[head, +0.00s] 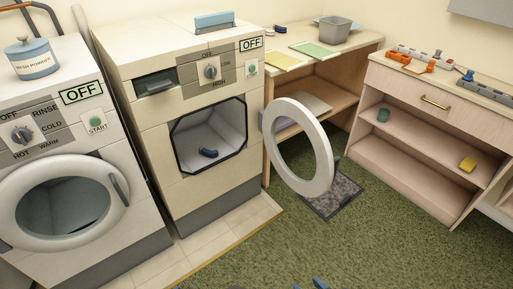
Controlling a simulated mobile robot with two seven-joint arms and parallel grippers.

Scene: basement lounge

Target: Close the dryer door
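The dryer (162,165) is the cream machine left of centre, with its panel reading OFF. Its door, a white ring (326,165), is swung wide open to the right and stands out from the front. The square drum opening is uncovered, and a small dark blue item (208,152) lies inside. Only blue tips of my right gripper (310,285) show at the bottom edge, well below the door and apart from it. Too little shows to tell its opening. My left gripper cannot be made out.
A white washer (75,150) with its round door shut stands left. A wooden table (345,48) with a grey bin (334,29) stands behind the door. A low shelf unit (425,125) stands right. A dark grey mat (335,195) lies below the door. The green carpet in front is clear.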

